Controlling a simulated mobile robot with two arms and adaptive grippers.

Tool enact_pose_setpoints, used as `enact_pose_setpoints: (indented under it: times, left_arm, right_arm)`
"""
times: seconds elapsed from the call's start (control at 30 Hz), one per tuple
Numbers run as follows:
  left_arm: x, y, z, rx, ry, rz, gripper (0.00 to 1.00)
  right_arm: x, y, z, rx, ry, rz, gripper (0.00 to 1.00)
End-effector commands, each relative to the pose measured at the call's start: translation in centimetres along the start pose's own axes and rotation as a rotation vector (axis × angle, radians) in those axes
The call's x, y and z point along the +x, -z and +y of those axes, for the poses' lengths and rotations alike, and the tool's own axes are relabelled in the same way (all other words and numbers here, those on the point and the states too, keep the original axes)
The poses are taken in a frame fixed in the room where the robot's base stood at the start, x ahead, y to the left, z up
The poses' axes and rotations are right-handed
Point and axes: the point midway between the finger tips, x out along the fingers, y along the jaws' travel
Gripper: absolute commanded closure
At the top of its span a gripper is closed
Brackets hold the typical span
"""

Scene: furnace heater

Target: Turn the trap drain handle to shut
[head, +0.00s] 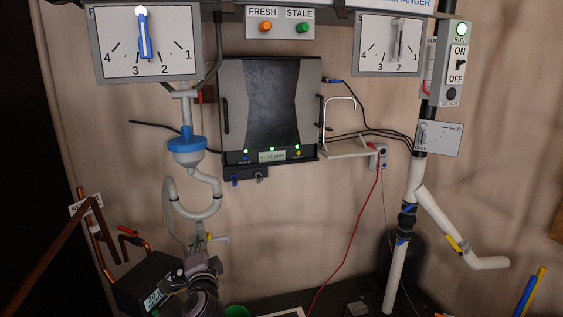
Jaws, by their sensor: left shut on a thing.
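The white trap (197,212) is a U-shaped pipe below a blue-rimmed funnel (187,146) at the left of the head view. The trap drain handle (210,237), with a small yellow part, sits just under the bottom of the trap. My left gripper (202,240) comes up from below and is shut at this handle. Its fingers cover part of the handle and the drain, so the exact angle of the handle is hard to tell. My right gripper is not in view.
A black box (148,283) and copper pipes with a red handle (130,236) stand close at the left. A dark-fronted panel (272,108) hangs at the middle. White pipes with a yellow handle (454,244) stand at the right. A red cable (346,232) hangs between them.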

Motion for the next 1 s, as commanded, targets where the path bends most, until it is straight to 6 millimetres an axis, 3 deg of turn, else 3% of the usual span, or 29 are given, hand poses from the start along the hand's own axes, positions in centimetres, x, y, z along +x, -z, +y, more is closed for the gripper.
enact_pose_setpoints:
  times: [0.27, 0.77, 0.8, 1.0]
  left_arm:
    - [0.0, 0.0, 0.0, 0.01, -0.002, 0.0, 1.0]
    - [0.0, 0.0, -0.1, 0.357, -0.002, -0.001, 1.0]
    - [0.0, -0.1, 0.1, 0.362, -0.002, -0.002, 0.87]
    - [0.0, 0.0, 0.1, 0.356, -0.001, -0.001, 0.74]
  right_arm:
    - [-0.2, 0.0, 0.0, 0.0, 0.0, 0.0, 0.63]
    - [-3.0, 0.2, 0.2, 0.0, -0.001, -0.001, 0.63]
    - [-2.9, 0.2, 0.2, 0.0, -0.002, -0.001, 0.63]
    - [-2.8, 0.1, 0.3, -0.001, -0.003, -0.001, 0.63]
